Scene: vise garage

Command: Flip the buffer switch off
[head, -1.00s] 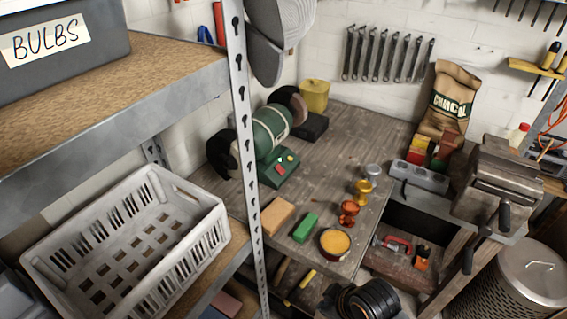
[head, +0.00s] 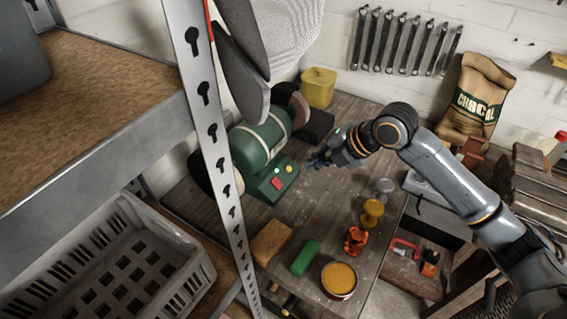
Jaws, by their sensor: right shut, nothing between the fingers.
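The green bench buffer (head: 258,144) stands at the back left of the wooden workbench, with dark wheels at its ends. Its sloped front control box (head: 272,183) carries a red button or switch (head: 278,183) and small green and yellow round parts; which way the switch is set is too small to tell. My right gripper (head: 317,163) is shut and empty. It is above the bench, just right of the control box and apart from it in the picture. My left gripper is not in view.
A metal shelf post (head: 213,130) stands in front, left of the buffer. A yellow container (head: 318,87) is behind it.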

